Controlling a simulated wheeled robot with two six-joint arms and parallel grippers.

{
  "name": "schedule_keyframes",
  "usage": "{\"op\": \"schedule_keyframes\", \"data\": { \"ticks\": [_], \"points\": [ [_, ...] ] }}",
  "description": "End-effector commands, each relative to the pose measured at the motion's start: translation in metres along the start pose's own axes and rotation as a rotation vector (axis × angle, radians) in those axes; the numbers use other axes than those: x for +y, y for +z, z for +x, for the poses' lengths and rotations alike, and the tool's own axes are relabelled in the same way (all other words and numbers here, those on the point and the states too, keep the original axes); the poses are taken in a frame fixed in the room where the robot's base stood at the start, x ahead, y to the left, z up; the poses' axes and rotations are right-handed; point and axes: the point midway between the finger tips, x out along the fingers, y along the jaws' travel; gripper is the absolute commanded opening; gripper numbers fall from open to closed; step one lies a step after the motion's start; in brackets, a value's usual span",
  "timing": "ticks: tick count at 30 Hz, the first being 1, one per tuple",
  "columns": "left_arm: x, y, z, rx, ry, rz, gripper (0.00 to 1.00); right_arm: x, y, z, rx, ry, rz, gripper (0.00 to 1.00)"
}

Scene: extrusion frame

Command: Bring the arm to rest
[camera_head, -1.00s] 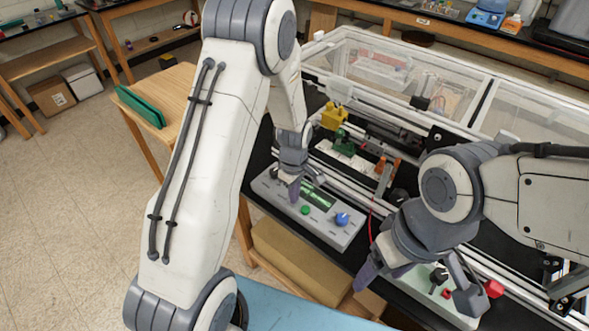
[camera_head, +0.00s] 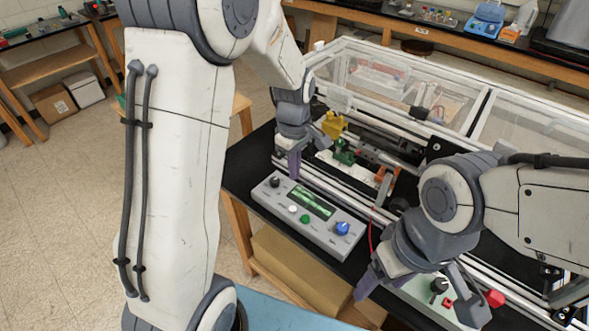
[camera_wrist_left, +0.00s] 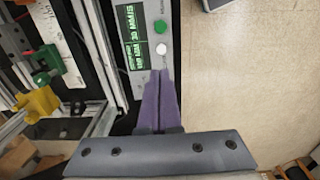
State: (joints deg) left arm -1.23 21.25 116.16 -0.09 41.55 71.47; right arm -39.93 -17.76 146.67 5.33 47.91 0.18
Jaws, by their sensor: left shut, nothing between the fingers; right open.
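My left gripper (camera_head: 293,166) is shut and empty. In the head view it hangs above the far left end of a grey control box (camera_head: 307,216). In the left wrist view its purple fingers (camera_wrist_left: 159,90) are together, pointing at the box's panel near a white button (camera_wrist_left: 162,49). I cannot tell how high the fingertips are above the panel. My right gripper (camera_head: 412,306) is open and empty at the lower right, with its fingers spread to either side of a pale panel with a black knob (camera_head: 438,285).
The extrusion frame (camera_head: 395,95) with clear panels stands behind the box on the black tabletop (camera_head: 245,165). A yellow part (camera_head: 334,124) and a green part (camera_head: 344,152) are close to my left gripper. A red knob (camera_head: 494,298) is beside my right gripper. Open floor (camera_head: 60,220) lies to the left.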

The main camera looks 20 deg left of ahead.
Motion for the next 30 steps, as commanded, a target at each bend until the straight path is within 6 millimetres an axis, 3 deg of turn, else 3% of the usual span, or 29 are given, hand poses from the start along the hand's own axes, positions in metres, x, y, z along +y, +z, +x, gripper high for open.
{"op": "schedule_keyframes", "data": {
  "ticks": [9,13,17,21,25,30],
  "points": [
    [0.0,0.001,0.0,0.0,0.0,0.004,0.0,0.0,0.0,0.0,0.0,0.0,0.0,0.71],
    [-0.006,0.025,-0.006,-0.003,0.008,0.139,0.0,0.0,0.0,0.005,0.0,0.0,0.0,0.71],
    [-0.032,0.086,-0.021,-0.014,0.026,0.528,0.0,0.001,0.001,0.016,0.0,0.0,-0.001,0.71],
    [-0.086,0.151,-0.032,-0.029,0.05,1.064,0.0,0.002,0.002,0.028,0.0,0.0,-0.001,0.71],
    [-0.136,0.185,-0.033,-0.04,0.072,1.485,0.0,0.003,0.002,0.036,0.0,0.0,-0.002,0.71],
    [-0.175,0.201,-0.03,-0.05,0.09,1.801,0.0,0.003,0.002,0.041,0.0,0.0,-0.002,0.71]
  ]
}}
